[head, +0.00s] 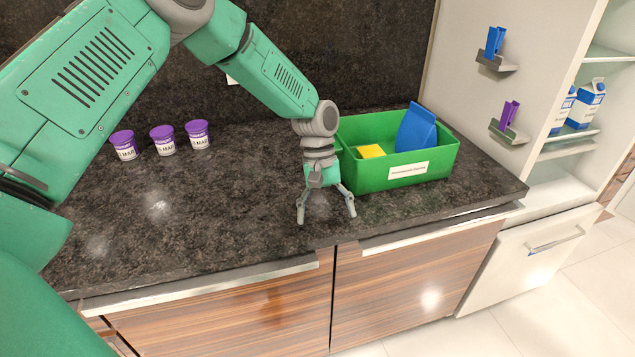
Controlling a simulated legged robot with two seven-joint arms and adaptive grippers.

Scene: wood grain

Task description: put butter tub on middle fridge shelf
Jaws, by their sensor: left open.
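Several small white tubs with purple lids, labelled with partly readable print, stand in a row at the back left of the dark counter; one is the middle tub (162,140). I cannot tell if these are the butter tub. My left gripper (326,213) points down over the counter's front part, fingers spread and empty, in front of the green crate and well right of the tubs. The fridge shelves (568,148) show at the right, with blue and white cartons (585,104) on one of them. My right gripper is not in view.
A green crate (400,176) with a white label holds a yellow block (370,151) and a blue item (416,128). Blue (495,41) and purple (509,113) clips sit on small wall ledges. The counter (220,215) between tubs and gripper is clear.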

